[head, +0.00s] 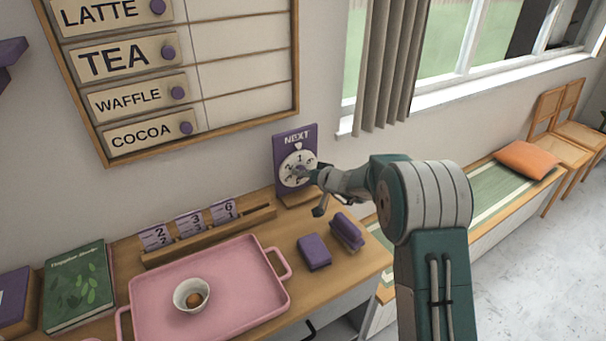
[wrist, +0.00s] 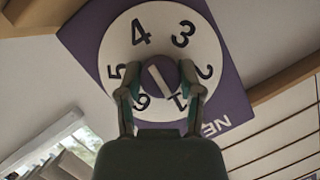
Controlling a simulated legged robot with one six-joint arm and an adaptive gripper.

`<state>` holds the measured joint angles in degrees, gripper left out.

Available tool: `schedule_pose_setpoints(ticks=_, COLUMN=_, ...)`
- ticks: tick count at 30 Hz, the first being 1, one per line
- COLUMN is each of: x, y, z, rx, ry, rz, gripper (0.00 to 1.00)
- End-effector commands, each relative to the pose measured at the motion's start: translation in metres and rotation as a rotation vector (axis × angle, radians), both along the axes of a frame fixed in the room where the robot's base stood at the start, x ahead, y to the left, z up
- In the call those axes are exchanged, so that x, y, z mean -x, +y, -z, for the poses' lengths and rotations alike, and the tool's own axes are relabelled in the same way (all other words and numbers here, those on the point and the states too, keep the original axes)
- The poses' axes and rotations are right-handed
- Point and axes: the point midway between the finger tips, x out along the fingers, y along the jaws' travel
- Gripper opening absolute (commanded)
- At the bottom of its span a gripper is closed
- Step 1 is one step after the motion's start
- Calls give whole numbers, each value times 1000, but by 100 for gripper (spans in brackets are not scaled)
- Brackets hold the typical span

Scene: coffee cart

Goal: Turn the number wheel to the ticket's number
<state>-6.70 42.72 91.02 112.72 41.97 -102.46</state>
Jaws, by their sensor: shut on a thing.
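The number wheel (head: 298,168) is a white dial on an upright purple board headed NEXT, at the back of the counter. In the wrist view the dial (wrist: 140,38) shows numbers 1 to 6, and the 1 lies nearest the word NEXT. My gripper (wrist: 162,95) has its two fingers on either side of the purple centre knob (wrist: 160,76), shut on it. The knob has a pale stripe. In the head view my gripper (head: 312,174) covers part of the dial. Purple-and-white tickets (head: 156,237) stand in a wooden rail; their large digits look like 2, 3 and 6, the smaller marks are unclear.
A pink tray (head: 245,290) with a white bowl (head: 190,290) is at the front. A purple block (head: 314,252) and a purple brush-like item (head: 347,232) lie right of it. A green book (head: 78,285) is at left. A menu board (head: 190,70) hangs above.

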Motion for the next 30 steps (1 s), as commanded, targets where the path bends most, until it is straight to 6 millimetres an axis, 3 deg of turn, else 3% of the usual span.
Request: schedule_pose_setpoints(ticks=30, x=-3, y=-4, z=4, rx=-691, ry=467, rz=11, gripper=0)
